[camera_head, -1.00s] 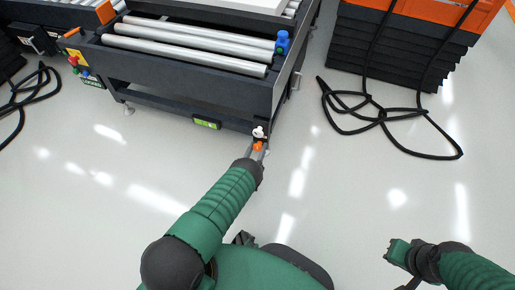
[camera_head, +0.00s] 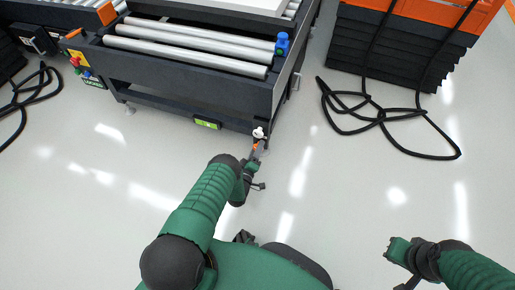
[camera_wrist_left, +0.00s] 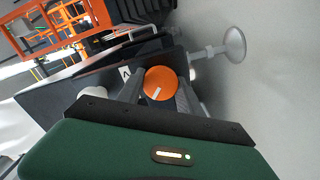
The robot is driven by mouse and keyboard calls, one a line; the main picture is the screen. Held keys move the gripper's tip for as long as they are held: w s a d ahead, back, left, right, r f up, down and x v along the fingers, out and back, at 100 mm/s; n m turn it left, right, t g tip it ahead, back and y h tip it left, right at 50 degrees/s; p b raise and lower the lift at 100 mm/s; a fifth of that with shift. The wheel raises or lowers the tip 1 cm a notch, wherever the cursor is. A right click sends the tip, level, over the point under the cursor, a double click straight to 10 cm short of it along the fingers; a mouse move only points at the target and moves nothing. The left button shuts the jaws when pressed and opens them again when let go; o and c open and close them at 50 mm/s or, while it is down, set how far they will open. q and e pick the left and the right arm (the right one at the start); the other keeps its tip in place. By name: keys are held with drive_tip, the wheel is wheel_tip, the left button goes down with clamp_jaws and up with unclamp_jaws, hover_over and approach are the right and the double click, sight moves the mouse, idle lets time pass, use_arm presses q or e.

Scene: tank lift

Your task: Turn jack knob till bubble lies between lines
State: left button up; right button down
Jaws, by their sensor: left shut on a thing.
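The orange jack knob (camera_wrist_left: 160,83) with a white mark sits between the two fingers of my left gripper (camera_wrist_left: 158,92) in the left wrist view. The fingers are shut on it. In the head view my left gripper (camera_head: 254,152) is at the knob below the near right corner of the roller conveyor (camera_head: 190,85). A green bubble level (camera_head: 207,123) is on the conveyor's lower beam; its bubble and lines are too small to read. My right gripper (camera_head: 398,250) is at the lower right, away from the conveyor; its fingers are unclear.
A black cable (camera_head: 385,120) lies looped on the floor at right, by a stack of black and orange crates (camera_head: 400,50). A blue fitting (camera_head: 282,43) stands on the conveyor's corner. A round foot (camera_wrist_left: 235,45) shows in the left wrist view. Floor in front is clear.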

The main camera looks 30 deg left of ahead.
use_arm(q)
drive_tip(key=n, duration=0.5)
drive_tip(key=shift+s+a+f+n+b, duration=0.2)
drive_tip(key=shift+a+n+b, duration=0.1)
drive_tip(key=shift+n, duration=0.1)
drive_tip(key=n+b, duration=0.1)
drive_tip(key=n, duration=0.3)
drive_tip(key=shift+f+n, duration=0.1)
drive_tip(key=shift+n, duration=0.3)
drive_tip(key=shift+d, duration=0.1)
drive_tip(key=o, duration=1.2)
drive_tip(key=shift+o, duration=0.8)
drive_tip(key=shift+w, duration=0.1)
drive_tip(key=shift+d, duration=0.1)
